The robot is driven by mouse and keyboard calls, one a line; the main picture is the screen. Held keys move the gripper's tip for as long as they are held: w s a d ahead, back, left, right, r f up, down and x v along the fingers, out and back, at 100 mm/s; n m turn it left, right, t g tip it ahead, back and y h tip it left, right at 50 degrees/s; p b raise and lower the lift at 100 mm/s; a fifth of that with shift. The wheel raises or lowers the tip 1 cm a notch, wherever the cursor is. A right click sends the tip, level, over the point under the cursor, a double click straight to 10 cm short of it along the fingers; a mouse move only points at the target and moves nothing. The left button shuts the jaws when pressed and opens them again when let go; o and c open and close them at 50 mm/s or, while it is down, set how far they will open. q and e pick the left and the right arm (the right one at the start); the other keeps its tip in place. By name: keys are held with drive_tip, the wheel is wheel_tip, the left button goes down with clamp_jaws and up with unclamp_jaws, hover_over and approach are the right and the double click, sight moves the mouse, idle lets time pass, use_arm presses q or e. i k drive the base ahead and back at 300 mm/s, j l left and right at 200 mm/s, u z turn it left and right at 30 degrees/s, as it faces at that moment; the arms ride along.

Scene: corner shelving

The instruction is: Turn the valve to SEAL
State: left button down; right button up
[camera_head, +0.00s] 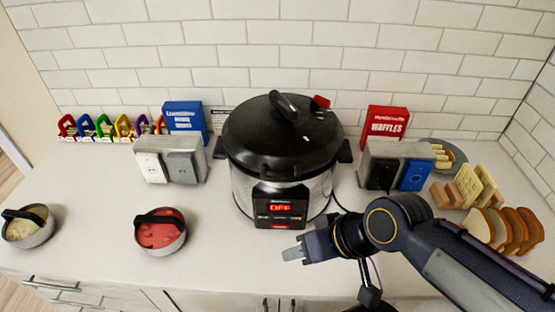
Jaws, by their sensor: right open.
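A pressure cooker (239,185) with a black lid (262,140) stands at the middle of the counter against the tiled wall. A small red piece (320,102), which looks like the valve, sits at the back right of the lid; its setting is too small to read. A black lid handle (283,105) stands up beside it. The front display (280,208) reads OFF in red. My right gripper (291,254) is open and empty, in front of and below the cooker's panel, well away from the valve. My left gripper is not in view.
Toasters stand left (170,158) and right (395,165) of the cooker, with a blue box (185,119) and a red waffles box (384,126) behind. Bowls (160,231) and (28,227) sit front left. Bread slices (505,230) stand right, near my right arm. The counter between is clear.

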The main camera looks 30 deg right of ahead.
sight(317, 102)
drive_tip(key=z, duration=1.3)
